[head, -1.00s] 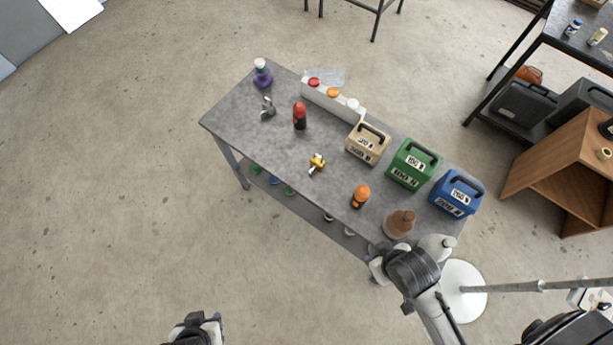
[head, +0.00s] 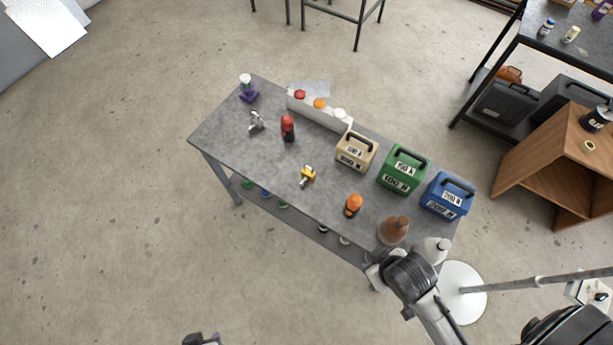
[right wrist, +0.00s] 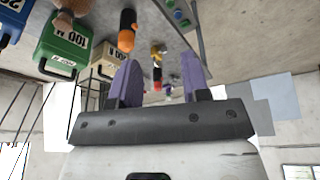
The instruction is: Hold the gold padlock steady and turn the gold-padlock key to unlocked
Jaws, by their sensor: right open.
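The gold padlock (head: 307,173) lies on the grey workbench, near the middle of its front side. A small silver part sticks out at its lower left; I cannot tell whether this is the key or the shackle. In the right wrist view the padlock (right wrist: 158,51) shows small, beyond my right gripper (right wrist: 161,78). That gripper's purple fingers are apart and empty, well short of the padlock. In the head view the right arm reaches the bench's right end and hides its own fingers. Only a dark piece of my left arm (head: 201,340) shows at the bottom edge, off the bench.
The workbench (head: 225,140) also holds an orange bottle (head: 353,205), a red bottle (head: 288,128), a brown cone-shaped thing (head: 393,231) and beige (head: 356,151), green (head: 403,169) and blue (head: 447,195) weight boxes. A silver tool (head: 257,122) lies left. Bare bench surrounds the padlock.

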